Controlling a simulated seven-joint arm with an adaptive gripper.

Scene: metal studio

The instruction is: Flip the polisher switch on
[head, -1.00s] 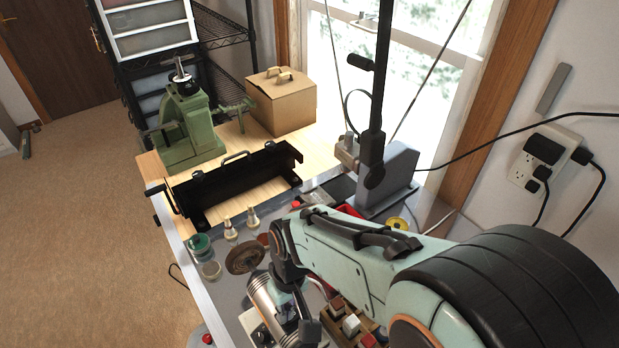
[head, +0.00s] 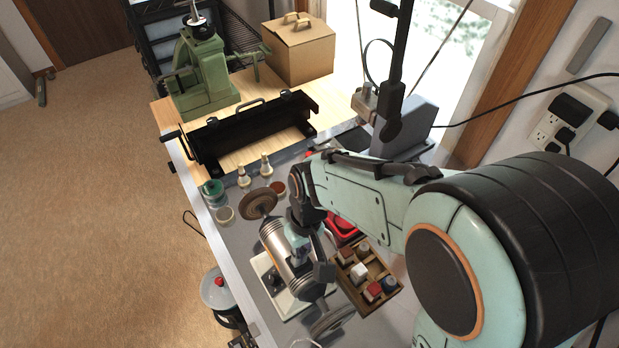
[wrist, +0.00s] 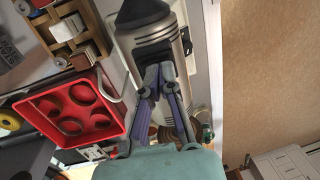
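The polisher (head: 274,238) is a silver cylindrical motor on a white base, with a brown wheel at its far end and a grey wheel at its near end. Its dark switch area (head: 274,281) shows on the left side of the base, too small to read its position. In the wrist view the polisher's silver body (wrist: 181,48) and dark end lie just beyond my gripper (wrist: 158,72). The two fingers come together at their tips with nothing visible between them. In the head view my arm's end hangs over the polisher's right side and hides part of it. Contact cannot be told.
A wooden tray with small blocks (head: 347,281) and a red holder (wrist: 45,106) stand right of the polisher. Small bottles and jars (head: 243,176) stand behind it. A black metal bender (head: 210,142) and green press (head: 186,84) are farther back. Open floor lies left.

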